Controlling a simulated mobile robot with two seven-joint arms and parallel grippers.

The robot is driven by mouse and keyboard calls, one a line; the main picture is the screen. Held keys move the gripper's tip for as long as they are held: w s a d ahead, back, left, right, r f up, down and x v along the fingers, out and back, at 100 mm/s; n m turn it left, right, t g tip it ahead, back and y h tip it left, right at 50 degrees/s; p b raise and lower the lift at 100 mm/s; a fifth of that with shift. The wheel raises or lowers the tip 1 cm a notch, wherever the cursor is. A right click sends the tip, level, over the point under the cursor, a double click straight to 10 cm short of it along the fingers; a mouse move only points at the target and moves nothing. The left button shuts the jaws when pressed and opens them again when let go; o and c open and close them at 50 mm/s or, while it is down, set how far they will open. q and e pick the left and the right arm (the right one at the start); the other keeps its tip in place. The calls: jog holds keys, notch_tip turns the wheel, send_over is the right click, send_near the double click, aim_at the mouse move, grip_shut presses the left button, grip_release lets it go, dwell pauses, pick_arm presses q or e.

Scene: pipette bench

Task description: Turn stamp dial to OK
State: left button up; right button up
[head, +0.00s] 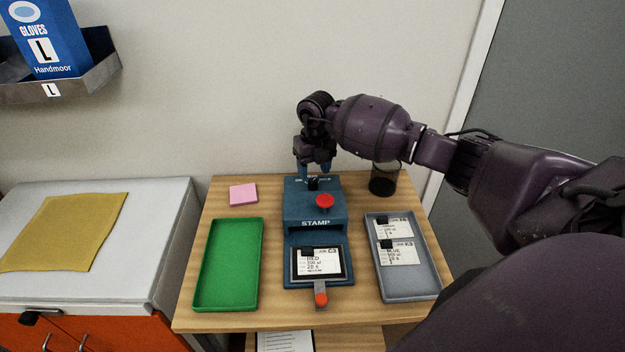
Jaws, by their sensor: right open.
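The blue stamp machine (299,211) stands in the middle of the wooden table, with "STAMP" on its front and a red button (325,201) on top. A small black dial (313,183) shows on its upper back part; its setting is too small to read. My right gripper (314,170) points down at the dial, open, with its fingertips at or just above it. I cannot tell whether they touch it. A card marked "RED" (318,262) lies in the black-framed holder at the stamp's front, behind an orange-tipped lever (321,299). My left gripper is not in view.
A green tray (228,265) is empty on the left. A grey tray (411,287) on the right holds two cards, one marked "BLUE". A pink note pad (243,194) lies at the back left, and a dark cup (383,181) stands at the back right, under my right arm.

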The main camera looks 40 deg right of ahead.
aim_at(313, 180)
jog(key=shift+a+f, duration=0.1)
jog(key=shift+f, duration=1.95)
jog(key=c, duration=0.9)
